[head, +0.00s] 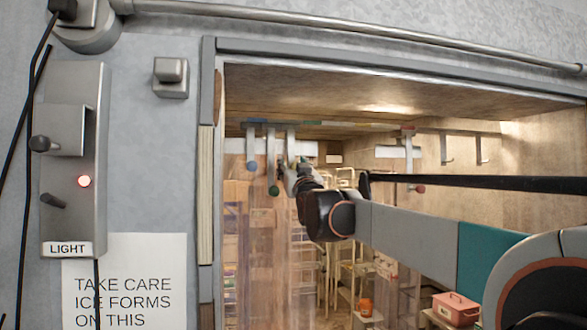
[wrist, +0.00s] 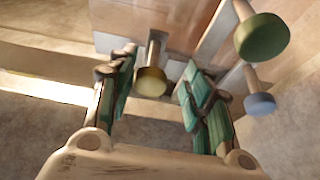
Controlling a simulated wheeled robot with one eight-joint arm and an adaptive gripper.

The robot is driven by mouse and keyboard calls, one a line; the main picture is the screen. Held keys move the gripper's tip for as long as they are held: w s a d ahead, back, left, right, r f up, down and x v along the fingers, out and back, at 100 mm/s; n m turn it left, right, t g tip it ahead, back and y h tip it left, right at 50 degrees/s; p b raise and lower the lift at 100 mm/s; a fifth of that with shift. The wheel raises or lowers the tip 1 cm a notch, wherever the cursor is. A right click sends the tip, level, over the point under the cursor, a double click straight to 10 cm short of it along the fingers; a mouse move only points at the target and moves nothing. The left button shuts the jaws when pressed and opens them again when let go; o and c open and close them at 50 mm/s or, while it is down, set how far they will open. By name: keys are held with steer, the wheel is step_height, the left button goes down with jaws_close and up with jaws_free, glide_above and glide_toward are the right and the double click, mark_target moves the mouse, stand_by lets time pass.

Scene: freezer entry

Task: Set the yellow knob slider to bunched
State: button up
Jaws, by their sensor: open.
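The yellow knob (wrist: 151,82) is a dull yellow disc on a grey stem in the wrist view. It lies between the two green-padded fingers of my gripper (wrist: 160,68), nearer the left finger. The fingers are apart, and I cannot tell whether either touches it. In the head view my gripper (head: 296,176) is up at the overhead rail, at the slider's grey hanger (head: 291,146). It hides the yellow knob there. Clear curtain strips (head: 272,245) hang below the left part of the rail.
A green knob (head: 274,190) and a blue knob (head: 251,166) hang just left of my gripper. A red knob (head: 418,188) hangs farther right on the rail. A dark bar (head: 470,182) runs across the doorway at right. Shelves and a pink box (head: 456,308) stand inside.

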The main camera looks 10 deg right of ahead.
steer(key=shift+d, duration=0.25)
steer(key=shift+s+f, duration=0.1)
steer(key=shift+s, duration=0.05)
steer(key=v, duration=1.1)
steer(key=shift+s+f, duration=0.2)
steer(key=shift+s, duration=0.15)
steer(key=shift+s+a, duration=0.1)
steer(key=s+f+g+b, duration=0.5)
steer(key=s+f+b, duration=0.6)
steer(key=f, duration=1.5)
steer(key=s+f+g+b, duration=0.5)
steer(key=s+f+b, duration=0.6)
steer(key=f, duration=1.4)
steer(key=s+f+g+b, duration=0.5)
steer(key=s+f+b, duration=0.6)
steer(key=f, duration=1.5)
steer(key=s, duration=0.3)
steer(key=shift+f, duration=0.3)
